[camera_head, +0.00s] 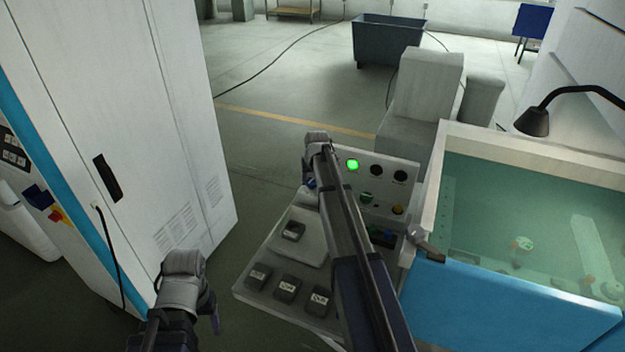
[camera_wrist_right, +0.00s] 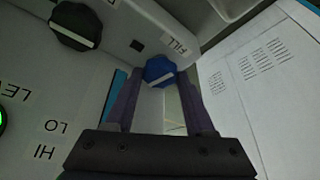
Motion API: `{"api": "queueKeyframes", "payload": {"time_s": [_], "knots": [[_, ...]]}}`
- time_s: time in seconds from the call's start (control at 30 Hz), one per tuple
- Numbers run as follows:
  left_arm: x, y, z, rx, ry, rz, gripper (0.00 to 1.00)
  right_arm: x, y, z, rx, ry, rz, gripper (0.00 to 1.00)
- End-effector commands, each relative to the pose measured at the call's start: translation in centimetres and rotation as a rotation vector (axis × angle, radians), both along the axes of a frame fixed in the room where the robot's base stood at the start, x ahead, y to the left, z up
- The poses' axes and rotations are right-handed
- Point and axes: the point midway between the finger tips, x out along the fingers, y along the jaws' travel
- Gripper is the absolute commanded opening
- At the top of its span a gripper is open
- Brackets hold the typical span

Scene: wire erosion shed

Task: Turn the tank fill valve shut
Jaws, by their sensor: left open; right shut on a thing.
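The tank fill valve is a blue knob (camera_wrist_right: 158,70) with a white bar, beside the label FILL (camera_wrist_right: 180,44) in the right wrist view. My right gripper (camera_wrist_right: 160,84) has its two fingers on either side of the knob and is shut on it. The white bar lies close to level, slightly tilted, in that view. In the head view my right gripper (camera_head: 310,182) is at the left edge of the control panel (camera_head: 372,185), with the knob mostly hidden by my arm. My left gripper (camera_head: 207,308) is open and empty, low at the left, apart from the panel.
A green lamp (camera_head: 352,165) is lit on the panel. A black knob (camera_wrist_right: 75,25) sits near the fill knob. The water tank (camera_head: 500,290) stands at the right, with a lamp (camera_head: 533,122) over it. A white cabinet (camera_head: 130,120) stands at the left. Open floor lies behind.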

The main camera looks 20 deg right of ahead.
Motion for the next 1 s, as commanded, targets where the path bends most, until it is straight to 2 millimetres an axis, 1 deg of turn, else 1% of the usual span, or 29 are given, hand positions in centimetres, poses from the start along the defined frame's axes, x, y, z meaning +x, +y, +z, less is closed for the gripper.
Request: {"api": "queueKeyframes", "payload": {"time_s": [1.0], "knots": [[0.0, 0.0, 0.0, 0.0, 0.0, 0.0, 0.67, 0.82, 0.67, 0.0, -0.001, 0.001, -0.958, 0.0]]}}
